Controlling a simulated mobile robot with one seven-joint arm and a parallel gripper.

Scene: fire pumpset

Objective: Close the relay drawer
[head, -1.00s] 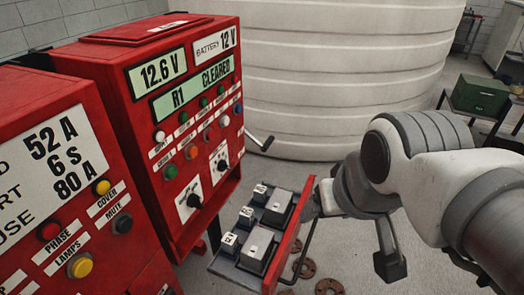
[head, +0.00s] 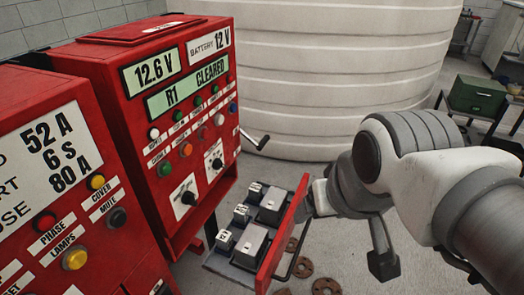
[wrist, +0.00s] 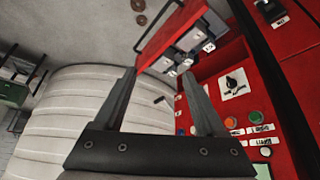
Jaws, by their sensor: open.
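The relay drawer (head: 272,258) is pulled out low at the front of the red relay cabinet (head: 186,200). Its tray holds several grey relay blocks, and its red front panel has a dark bar handle. The drawer also shows at the top of the wrist view (wrist: 168,30). My gripper (wrist: 158,75) is open, with its two dark fingers apart and nothing seen held between them. The fingertips point towards the drawer's red front; whether they touch it cannot be told. In the head view my wrist is close to the panel's outer side and the fingers are mostly hidden.
A second red panel (head: 50,225) with buttons stands at the left. A crank handle (head: 256,141) sticks out beside the cabinet. A large white ribbed tank (head: 340,60) fills the back. Rusty flanges (head: 327,286) lie on the floor. A green box (head: 478,95) stands at the right.

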